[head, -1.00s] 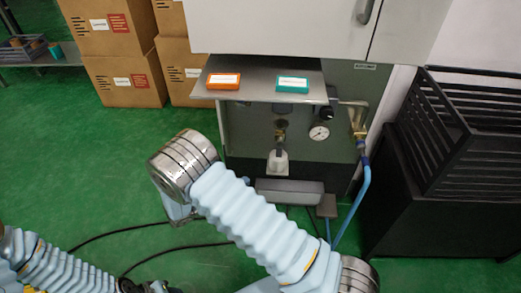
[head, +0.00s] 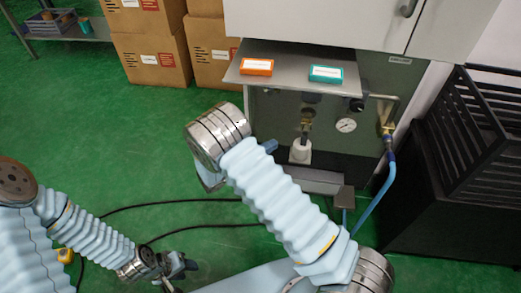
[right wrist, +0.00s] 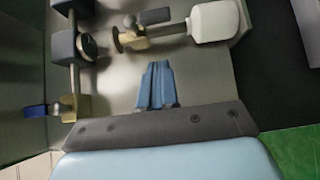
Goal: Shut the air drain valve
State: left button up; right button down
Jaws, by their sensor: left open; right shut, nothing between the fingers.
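The brass drain valve (head: 307,118) sits on the grey panel under the shelf, with a white bottle-shaped part (head: 300,152) below it. In the right wrist view the brass valve (right wrist: 130,39) has a dark lever (right wrist: 154,16) lying roughly along its pipe, which runs to the white part (right wrist: 214,22). My right gripper (right wrist: 158,72) is shut and empty, its blue fingers pointing at the panel, apart from the valve in the picture. In the head view its blue fingers (head: 268,147) show just left of the white part. My left gripper (head: 181,268) is open, low over the floor.
A round gauge (head: 346,125) and a brass fitting with a blue hose (head: 380,190) are right of the valve. The shelf (head: 290,83) above carries an orange box (head: 257,66) and a teal box (head: 326,74). A black slatted crate (head: 475,130) stands at right. Cables cross the green floor.

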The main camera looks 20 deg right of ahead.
aim_at(305, 136)
jog(key=s+d+p, duration=0.1)
jog(key=d, duration=0.6)
jog(key=shift+s, duration=0.15)
